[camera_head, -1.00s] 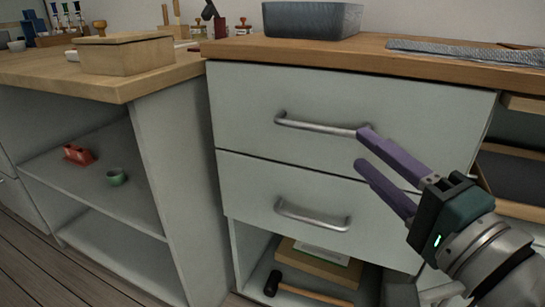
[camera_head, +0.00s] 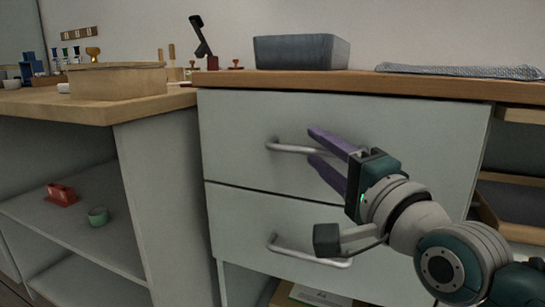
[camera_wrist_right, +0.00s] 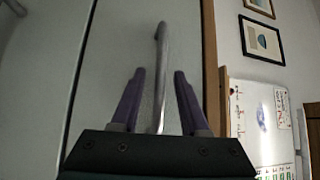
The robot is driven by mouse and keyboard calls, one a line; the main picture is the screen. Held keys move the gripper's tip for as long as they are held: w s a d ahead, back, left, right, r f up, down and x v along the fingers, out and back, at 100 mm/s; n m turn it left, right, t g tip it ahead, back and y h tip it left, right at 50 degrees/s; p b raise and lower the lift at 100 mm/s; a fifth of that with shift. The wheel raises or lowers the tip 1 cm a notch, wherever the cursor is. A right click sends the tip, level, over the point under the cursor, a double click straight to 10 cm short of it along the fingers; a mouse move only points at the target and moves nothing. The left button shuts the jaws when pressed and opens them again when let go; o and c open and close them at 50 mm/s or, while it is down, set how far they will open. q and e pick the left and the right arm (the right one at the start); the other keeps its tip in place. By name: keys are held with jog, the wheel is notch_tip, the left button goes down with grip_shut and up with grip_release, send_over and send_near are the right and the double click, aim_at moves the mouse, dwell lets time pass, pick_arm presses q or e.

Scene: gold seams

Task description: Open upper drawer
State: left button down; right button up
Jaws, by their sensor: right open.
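The upper drawer (camera_head: 240,120) is a pale grey-green front under the wooden counter, and it is closed. Its metal bar handle (camera_head: 288,148) runs across the front; the right part is hidden behind my right gripper. My right gripper (camera_head: 318,145) has purple fingers and is open at the handle. In the right wrist view the handle bar (camera_wrist_right: 161,75) passes between the two spread fingers (camera_wrist_right: 158,75); I cannot tell whether either finger touches it. My left gripper is not in view.
The lower drawer (camera_head: 235,220) is closed below, with its own handle (camera_head: 300,255). A grey bin (camera_head: 300,52) and a folded cloth (camera_head: 460,71) lie on the counter. Open shelves at left hold a red object (camera_head: 62,195) and a green cup (camera_head: 98,216).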

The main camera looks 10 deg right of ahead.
grip_shut()
dwell(0.3)
dwell(1.1)
